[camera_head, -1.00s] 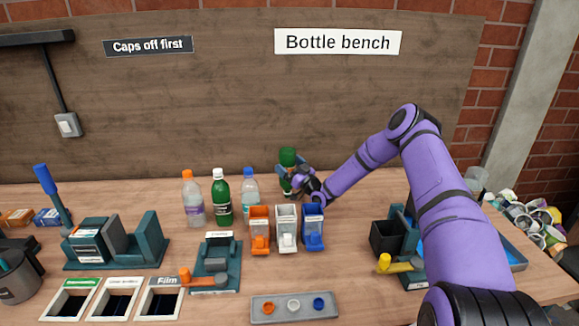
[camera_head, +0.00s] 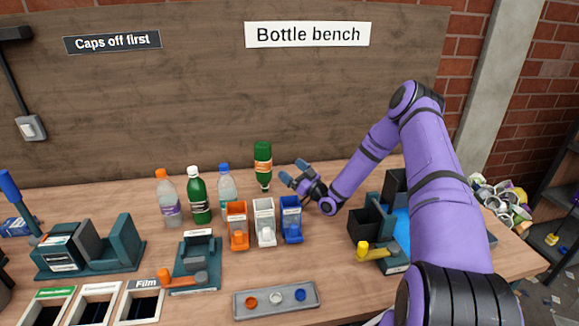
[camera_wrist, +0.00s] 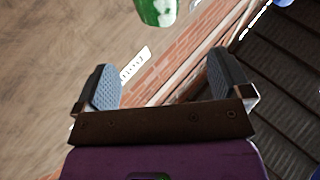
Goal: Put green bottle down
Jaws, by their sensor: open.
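A green bottle (camera_head: 263,160) with an orange-and-white label is upside down at the back of the bench, its narrow neck pointing down. I cannot tell whether the neck rests on the bench. My gripper (camera_head: 294,171) is open and empty, just right of the bottle and apart from it. In the wrist view, my gripper (camera_wrist: 162,72) shows spread fingers with nothing between them, and a green piece of a bottle (camera_wrist: 158,10) lies beyond them at the top edge. A second green bottle (camera_head: 199,200), with a white cap, stands upright further left.
Clear bottles with an orange cap (camera_head: 167,198) and a blue cap (camera_head: 227,186) stand beside the white-capped one. Orange (camera_head: 237,225), white (camera_head: 264,222) and blue (camera_head: 291,220) bins stand in front. A grey cap tray (camera_head: 275,299) lies nearer. A dark fixture (camera_head: 371,223) stands right.

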